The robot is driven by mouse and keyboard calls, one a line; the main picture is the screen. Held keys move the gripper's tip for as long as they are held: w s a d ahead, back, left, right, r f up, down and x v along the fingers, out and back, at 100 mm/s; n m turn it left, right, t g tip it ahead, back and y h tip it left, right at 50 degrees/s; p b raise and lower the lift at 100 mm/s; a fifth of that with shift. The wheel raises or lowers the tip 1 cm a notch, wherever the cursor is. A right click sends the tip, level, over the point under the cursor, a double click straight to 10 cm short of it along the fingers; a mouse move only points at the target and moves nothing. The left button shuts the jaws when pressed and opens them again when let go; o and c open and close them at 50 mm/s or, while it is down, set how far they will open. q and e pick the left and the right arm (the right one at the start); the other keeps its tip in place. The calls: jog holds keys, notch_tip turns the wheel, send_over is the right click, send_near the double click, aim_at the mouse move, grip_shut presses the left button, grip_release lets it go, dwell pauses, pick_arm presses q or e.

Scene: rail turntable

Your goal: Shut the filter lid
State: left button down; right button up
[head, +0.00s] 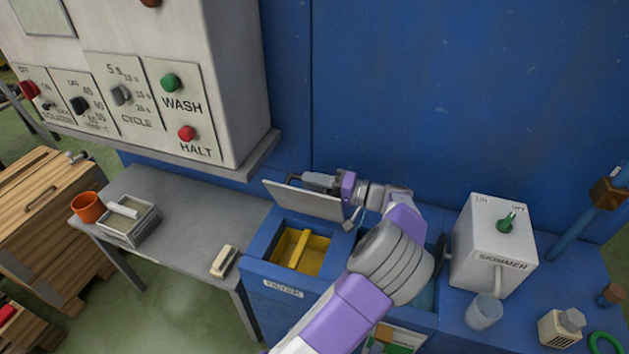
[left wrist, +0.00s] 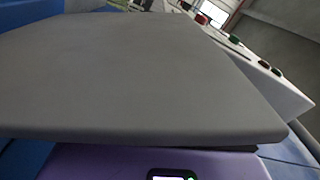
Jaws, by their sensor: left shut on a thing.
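The filter lid (head: 302,202) is a flat grey plate standing open, tilted up at the back of the blue filter box (head: 270,277). The box opening shows a yellow inside (head: 313,255) with a divider, and a FILTER label is on the front. My left gripper (head: 318,181) is behind the lid's upper edge and shut on the lid; its fingertips are partly hidden by it. In the left wrist view the grey lid (left wrist: 130,75) fills most of the picture. My right gripper is not in view.
A SKIMMER box (head: 495,245) with a green knob and a clear cup (head: 484,311) stand at right. A grey bench (head: 185,215) at left holds an orange pot (head: 88,206), a tray (head: 130,221) and a brush (head: 224,261). A control cabinet (head: 230,80) overhangs the bench; a blue wall is behind.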

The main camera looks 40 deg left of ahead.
pick_arm(q)
jog(key=shift+r, duration=0.2)
jog(key=c, duration=1.1)
grip_release()
jog(key=shift+d, duration=0.1)
jog(key=p+v, duration=0.1)
jog(key=v, duration=0.5)
jog(key=shift+d+p, duration=0.3)
jog(key=shift+p, duration=0.05)
jog(key=shift+w+d, duration=0.15)
jog(key=shift+d, duration=0.25)
